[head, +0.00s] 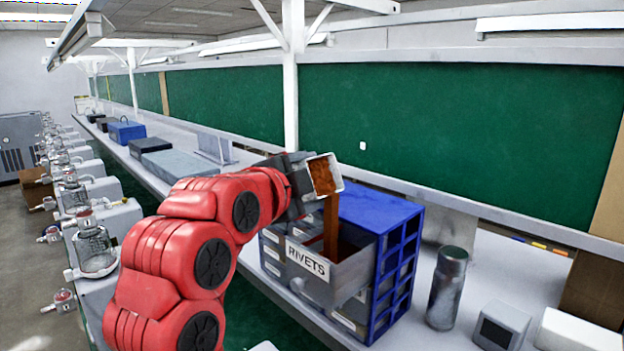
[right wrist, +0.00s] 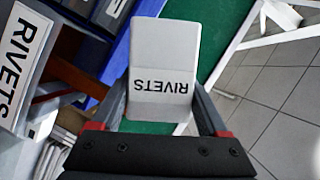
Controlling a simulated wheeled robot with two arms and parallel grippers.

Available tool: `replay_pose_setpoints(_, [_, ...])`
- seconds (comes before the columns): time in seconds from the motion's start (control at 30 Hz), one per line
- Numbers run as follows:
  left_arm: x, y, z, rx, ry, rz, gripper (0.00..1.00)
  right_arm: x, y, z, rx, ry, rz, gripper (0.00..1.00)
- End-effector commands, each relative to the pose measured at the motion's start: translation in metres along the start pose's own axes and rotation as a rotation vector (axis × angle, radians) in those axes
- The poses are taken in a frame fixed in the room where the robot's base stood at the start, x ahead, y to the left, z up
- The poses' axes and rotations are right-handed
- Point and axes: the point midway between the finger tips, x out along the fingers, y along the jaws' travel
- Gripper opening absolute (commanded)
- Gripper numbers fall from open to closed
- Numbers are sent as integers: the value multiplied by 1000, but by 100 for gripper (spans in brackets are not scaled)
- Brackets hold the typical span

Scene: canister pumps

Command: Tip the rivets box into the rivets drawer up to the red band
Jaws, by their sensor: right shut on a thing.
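My right gripper (head: 306,190) is shut on the white rivets box (head: 338,170) and holds it tipped above the open rivets drawer (head: 345,284). The box's mouth shows orange-brown rivets inside. A brown stream of rivets (head: 331,228) falls from its lower edge into the drawer. The grey drawer is pulled out and has a RIVETS label. Brown shows inside it, but I cannot make out the red band or the fill level. In the right wrist view the box (right wrist: 165,55) sits between both fingers, its RIVETS label upside down. My left gripper is not in view.
The drawer belongs to a blue cabinet (head: 385,211) with several grey drawers, standing on a long white bench (head: 505,275). A grey canister (head: 447,288) and a small grey box (head: 501,328) stand to its right. Glass-jar pumps (head: 95,250) line the left.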

Motion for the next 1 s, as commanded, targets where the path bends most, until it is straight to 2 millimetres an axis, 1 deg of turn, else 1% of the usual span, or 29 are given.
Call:
replay_pose_setpoints(0.53, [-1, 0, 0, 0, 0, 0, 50, 0, 0, 0, 5, 0, -3, 2])
replay_pose_setpoints(1.0, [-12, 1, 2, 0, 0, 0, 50, -1, -2, -3, 89, 1, -39, 2])
